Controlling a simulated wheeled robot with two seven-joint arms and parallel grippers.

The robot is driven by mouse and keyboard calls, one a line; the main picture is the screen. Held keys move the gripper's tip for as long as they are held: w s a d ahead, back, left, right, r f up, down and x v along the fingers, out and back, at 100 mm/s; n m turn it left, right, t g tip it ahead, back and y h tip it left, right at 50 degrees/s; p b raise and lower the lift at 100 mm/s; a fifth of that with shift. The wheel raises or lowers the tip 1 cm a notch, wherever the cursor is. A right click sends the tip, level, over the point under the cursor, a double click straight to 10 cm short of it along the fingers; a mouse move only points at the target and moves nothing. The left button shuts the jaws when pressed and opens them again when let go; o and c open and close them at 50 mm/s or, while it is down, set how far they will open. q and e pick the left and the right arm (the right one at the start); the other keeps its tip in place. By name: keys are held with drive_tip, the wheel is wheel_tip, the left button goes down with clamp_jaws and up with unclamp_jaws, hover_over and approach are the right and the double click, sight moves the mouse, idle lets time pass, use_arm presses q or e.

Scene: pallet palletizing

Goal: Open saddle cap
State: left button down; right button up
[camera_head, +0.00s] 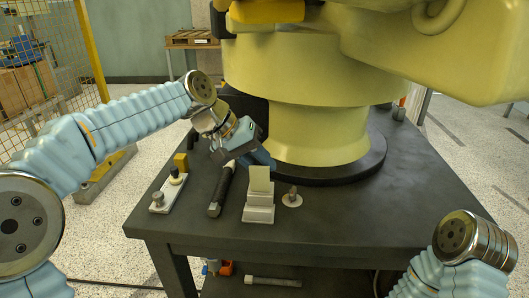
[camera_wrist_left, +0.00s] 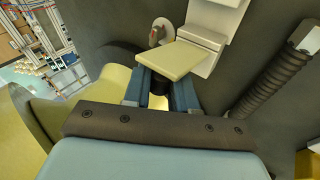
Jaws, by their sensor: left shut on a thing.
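The saddle cap is a pale cream plate (camera_head: 259,179) on a white stepped block (camera_head: 258,213) on the dark table. In the left wrist view the cap (camera_wrist_left: 176,59) tilts out from the block (camera_wrist_left: 204,32). My left gripper (camera_head: 266,161) reaches down from behind, at the cap's far side. Its blue fingers (camera_wrist_left: 160,94) meet the cap's near edge and are shut on it. The cap partly hides the fingertips, so the exact contact is unclear. My right arm shows at the lower right, but its gripper is out of view.
A black ribbed handle (camera_head: 222,190) and a white plate with posts (camera_head: 169,192) lie left of the block. A small round disc with a knob (camera_head: 292,198) stands at its right. A large yellow machine (camera_head: 318,130) rises close behind. The right tabletop is clear.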

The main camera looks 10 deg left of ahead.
use_arm(q)
drive_tip(key=shift+w+f+n+g, duration=0.2)
drive_tip(key=shift+w+n+g, duration=0.1)
drive_tip(key=shift+w+g, duration=0.4)
drive_tip(key=shift+w+f+n+g, duration=0.15)
drive_tip(key=shift+w+n+g, duration=0.2)
drive_tip(key=shift+g, duration=0.55)
drive_tip(key=c, duration=1)
unclamp_jaws()
drive_tip(key=shift+w, duration=0.1)
drive_tip(key=shift+v, duration=6)
